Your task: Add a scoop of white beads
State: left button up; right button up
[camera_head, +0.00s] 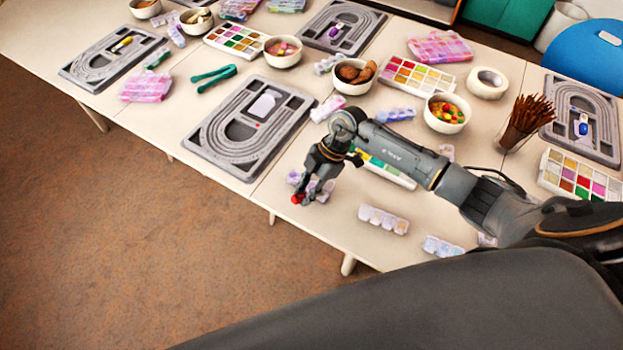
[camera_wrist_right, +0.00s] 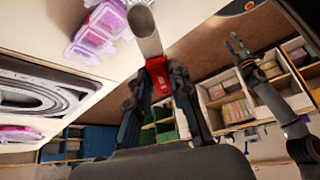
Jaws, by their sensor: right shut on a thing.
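My right gripper (camera_head: 315,185) hangs over the table's front edge, fingers pointing down. It is shut on the red handle (camera_wrist_right: 159,75) of a scoop with a grey metal head (camera_wrist_right: 145,32). In the head view only a small red part of the scoop (camera_head: 297,199) shows at the fingertips. I cannot tell if the scoop's head holds beads. A grey bead board (camera_head: 205,137) with curved grooves lies left of the gripper. A sectioned bead tray (camera_head: 400,179) is partly hidden behind my right arm. I cannot single out white beads. My left gripper (camera_wrist_right: 238,47) shows small in the wrist view.
Clear pink-purple bead boxes (camera_head: 384,220) lie near the front edge. Bowls of coloured beads (camera_head: 447,126) and brown items (camera_head: 353,88) stand behind my arm. A cup of brown sticks (camera_head: 520,135) stands at right. Open floor (camera_head: 130,240) lies front left.

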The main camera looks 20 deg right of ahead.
aim_at(296, 199)
jog(key=a+h, duration=0.1)
jog(key=a+f+h, duration=0.1)
jog(key=h, duration=0.1)
jog(key=shift+t+p, duration=0.4)
jog(key=shift+s+r+h+p, duration=0.1)
jog(key=shift+r+h+p, duration=0.2)
jog(key=shift+r+p, duration=0.3)
jog(key=shift+s+a+r+h+p, duration=0.2)
jog(key=shift+r+h+p, duration=0.1)
jog(key=shift+r+p, duration=0.4)
jog(key=shift+s+a+r+h+p, duration=0.15)
jog(key=shift+r+h+p, duration=0.2)
jog(key=shift+p, duration=0.55)
jog(key=shift+w, duration=0.1)
